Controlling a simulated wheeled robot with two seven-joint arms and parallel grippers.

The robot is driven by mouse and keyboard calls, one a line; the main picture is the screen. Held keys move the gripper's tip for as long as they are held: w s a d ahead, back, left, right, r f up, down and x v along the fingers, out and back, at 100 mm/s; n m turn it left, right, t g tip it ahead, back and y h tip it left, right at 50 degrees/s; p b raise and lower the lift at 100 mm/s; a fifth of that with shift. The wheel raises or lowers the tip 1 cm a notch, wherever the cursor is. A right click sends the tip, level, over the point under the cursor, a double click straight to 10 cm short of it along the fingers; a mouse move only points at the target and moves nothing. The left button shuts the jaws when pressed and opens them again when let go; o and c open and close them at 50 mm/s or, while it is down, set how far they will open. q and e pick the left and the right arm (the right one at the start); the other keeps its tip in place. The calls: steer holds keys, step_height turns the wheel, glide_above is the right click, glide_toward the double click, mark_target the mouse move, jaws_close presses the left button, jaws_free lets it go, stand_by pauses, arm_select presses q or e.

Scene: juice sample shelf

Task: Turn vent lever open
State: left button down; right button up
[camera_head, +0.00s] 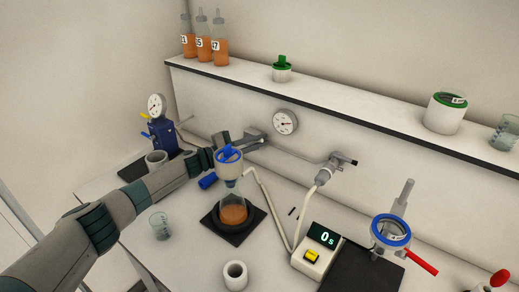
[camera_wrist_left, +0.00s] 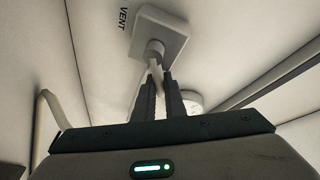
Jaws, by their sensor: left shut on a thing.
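The vent lever (camera_wrist_left: 157,72) is a pale, thin piece coming from a round hub on a square grey plate (camera_wrist_left: 165,24). The word VENT is printed on the wall beside it in the left wrist view. My left gripper (camera_wrist_left: 160,84) is shut on the lever, with one dark finger on each side. In the head view my left gripper (camera_head: 262,140) is at the wall below the shelf, behind the blue-topped funnel. The lever is too small there to tell its angle. My right gripper is not in view.
A flask (camera_head: 233,214) of orange liquid stands under the blue-topped funnel (camera_head: 229,167), close to my left arm. A wall gauge (camera_head: 285,122) is right of the gripper. A tube links a wall valve (camera_head: 325,176) toward the timer box (camera_head: 318,252). The shelf (camera_head: 350,112) runs above.

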arm_select(q)
steer(key=c, duration=1.8)
jaws_free()
steer(key=shift+a, duration=0.15)
steer(key=shift+b+v, duration=2.3)
steer(key=shift+v, duration=6.35)
